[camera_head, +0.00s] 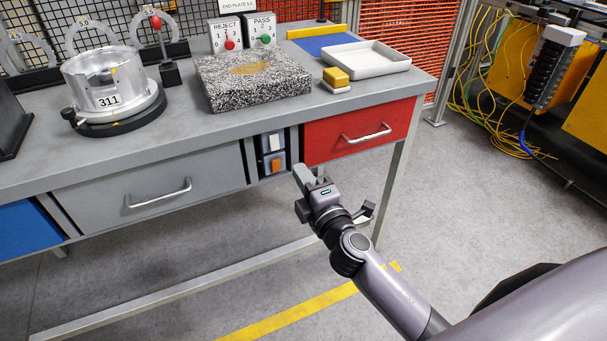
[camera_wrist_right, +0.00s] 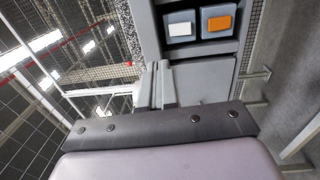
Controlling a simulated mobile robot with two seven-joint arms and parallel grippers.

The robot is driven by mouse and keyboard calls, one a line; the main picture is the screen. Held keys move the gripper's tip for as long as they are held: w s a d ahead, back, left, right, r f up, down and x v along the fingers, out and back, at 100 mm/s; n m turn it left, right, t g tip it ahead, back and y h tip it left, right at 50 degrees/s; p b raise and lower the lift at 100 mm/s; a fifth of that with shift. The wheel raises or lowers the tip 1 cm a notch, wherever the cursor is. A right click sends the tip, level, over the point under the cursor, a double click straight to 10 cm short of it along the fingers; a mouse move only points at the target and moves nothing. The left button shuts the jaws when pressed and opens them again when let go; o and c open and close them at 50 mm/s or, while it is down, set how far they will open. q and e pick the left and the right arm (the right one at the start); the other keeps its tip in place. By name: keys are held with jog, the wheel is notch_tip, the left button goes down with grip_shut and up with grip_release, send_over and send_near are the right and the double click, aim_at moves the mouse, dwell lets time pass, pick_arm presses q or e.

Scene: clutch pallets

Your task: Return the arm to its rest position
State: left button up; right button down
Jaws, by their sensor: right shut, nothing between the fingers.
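My right arm (camera_head: 395,295) comes in from the lower right in the head view. Its gripper (camera_head: 307,176) is in front of the bench, just below the switch panel and left of the red drawer. The fingers are shut with nothing between them. In the right wrist view the closed fingers (camera_wrist_right: 158,84) point toward the bench front, below the white switch (camera_wrist_right: 180,26) and the orange switch (camera_wrist_right: 221,23). I cannot tell from these views whether the fingertips touch the bench. My left gripper is not in view.
The grey bench (camera_head: 190,140) carries a metal cylinder marked 311 (camera_head: 105,80), a speckled stone slab (camera_head: 255,95), a yellow block (camera_head: 336,77) and a white tray (camera_head: 366,60). The red drawer (camera_head: 360,133) and grey drawer (camera_head: 110,200) are closed.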

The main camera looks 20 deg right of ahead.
jog(key=shift+s, duration=0.15)
dwell(0.3)
pick_arm(q)
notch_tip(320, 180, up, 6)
jog(key=p, duration=0.7)
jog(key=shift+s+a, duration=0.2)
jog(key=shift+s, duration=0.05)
pick_arm(e)
jog(key=s+f+m+g, duration=0.2)
jog(key=s+f+m, duration=0.2)
jog(key=s, duration=0.4)
jog(key=s+f+m+g+y, duration=0.1)
jog(key=s+f+m+g, duration=0.2)
jog(key=s+m, duration=0.3)
jog(key=s+f+m+g, duration=0.3)
jog(key=s+f+m, duration=0.3)
jog(key=s, duration=0.4)
jog(key=shift+y, duration=0.3)
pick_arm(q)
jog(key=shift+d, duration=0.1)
pick_arm(e)
jog(key=shift+f, duration=0.1)
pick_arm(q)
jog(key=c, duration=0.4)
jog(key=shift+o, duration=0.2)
pick_arm(e)
jog(key=shift+d, duration=0.1)
